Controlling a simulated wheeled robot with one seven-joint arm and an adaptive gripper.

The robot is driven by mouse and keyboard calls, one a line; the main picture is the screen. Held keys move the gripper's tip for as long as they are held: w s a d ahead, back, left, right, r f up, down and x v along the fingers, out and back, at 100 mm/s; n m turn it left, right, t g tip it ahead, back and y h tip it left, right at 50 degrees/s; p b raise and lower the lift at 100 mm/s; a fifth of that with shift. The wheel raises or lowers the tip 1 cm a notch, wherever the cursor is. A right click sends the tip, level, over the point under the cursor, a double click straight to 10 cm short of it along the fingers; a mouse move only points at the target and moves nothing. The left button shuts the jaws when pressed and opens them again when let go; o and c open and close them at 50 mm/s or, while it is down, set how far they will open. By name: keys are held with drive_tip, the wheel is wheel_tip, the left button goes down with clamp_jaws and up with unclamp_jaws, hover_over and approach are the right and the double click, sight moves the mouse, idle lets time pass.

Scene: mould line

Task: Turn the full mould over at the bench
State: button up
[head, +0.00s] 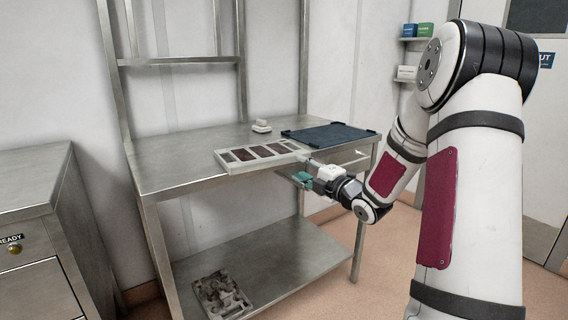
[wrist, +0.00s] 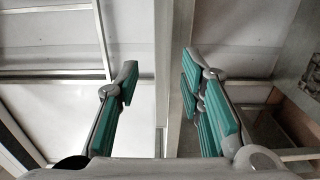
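The mould (head: 232,168) is a pale, shallow frame with several compartments filled dark brown. It lies flat on the steel bench (head: 180,160), along the front edge, with its open side up. My gripper (head: 299,172) is at the bench's front edge, close to the mould's right end and slightly lower. In the wrist view my gripper (wrist: 160,66) is open, its teal-padded fingers spread apart. A grey metal strip (wrist: 173,85) runs beyond the gap between them. I cannot tell whether a finger touches the mould.
A dark blue ribbed mat or tray (head: 330,134) lies on the bench right of the mould. A small white object (head: 261,127) stands behind the mould. A lower shelf (head: 290,255) holds a grey mottled block (head: 220,297). A steel cabinet (head: 30,185) stands at left.

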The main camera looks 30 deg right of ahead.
sight(285, 159)
drive_tip(key=w, duration=0.6)
drive_tip(key=shift+w+a+f, duration=0.1)
drive_tip(key=shift+w+a, duration=0.1)
drive_tip(key=shift+w, duration=0.2)
drive_tip(key=shift+w+b, duration=0.8)
drive_tip(key=shift+w, duration=0.1)
clamp_jaws()
